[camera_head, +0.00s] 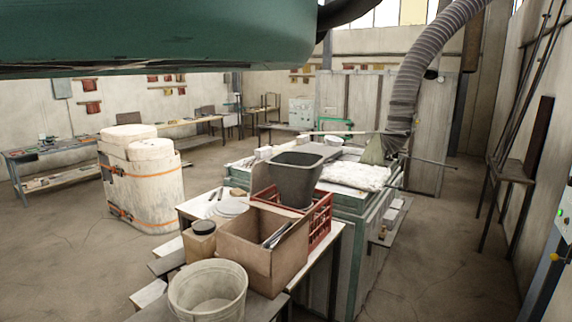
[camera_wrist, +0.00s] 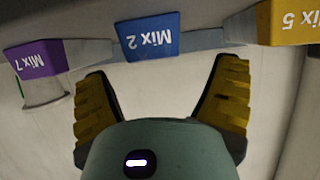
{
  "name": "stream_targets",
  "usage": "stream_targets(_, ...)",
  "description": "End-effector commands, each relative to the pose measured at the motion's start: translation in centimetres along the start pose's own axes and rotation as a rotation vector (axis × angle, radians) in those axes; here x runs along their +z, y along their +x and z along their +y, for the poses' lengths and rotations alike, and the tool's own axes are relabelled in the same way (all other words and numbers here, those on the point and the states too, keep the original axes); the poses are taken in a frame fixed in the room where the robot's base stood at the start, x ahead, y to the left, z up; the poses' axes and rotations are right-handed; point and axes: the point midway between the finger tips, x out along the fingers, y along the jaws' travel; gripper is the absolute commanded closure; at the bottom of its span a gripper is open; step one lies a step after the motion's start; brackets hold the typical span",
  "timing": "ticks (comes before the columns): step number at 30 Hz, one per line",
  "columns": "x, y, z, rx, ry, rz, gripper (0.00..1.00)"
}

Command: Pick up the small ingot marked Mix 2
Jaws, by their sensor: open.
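In the wrist view, the blue ingot marked Mix 2 (camera_wrist: 149,37) is near the top middle, its label upside down. My gripper (camera_wrist: 165,80) is open, with yellow ribbed fingers apart. The blue ingot appears just past the fingertips, roughly centred between them, and nothing is held. A purple piece marked Mix 7 (camera_wrist: 37,60) is to its left and a yellow-orange piece marked Mix 5 (camera_wrist: 289,22) to its right. In the head view, I cannot make out the ingots or my gripper.
In the head view, a cardboard box (camera_head: 245,252), a dark bucket (camera_head: 293,180), a red crate (camera_head: 322,215) and a pale bucket (camera_head: 180,295) crowd the front worktable. A large pale cylinder (camera_head: 150,185) stands left. A ribbed duct (camera_head: 410,80) hangs behind. Floor is open at the right.

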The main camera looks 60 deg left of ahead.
Motion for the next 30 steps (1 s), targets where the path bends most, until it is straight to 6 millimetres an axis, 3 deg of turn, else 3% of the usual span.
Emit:
stream_targets(18,-0.2,4.5,0.5,0.005,-0.002,-0.005,0.14)
stream_targets(30,0.1,5.1,0.3,0.000,0.001,0.001,0.13)
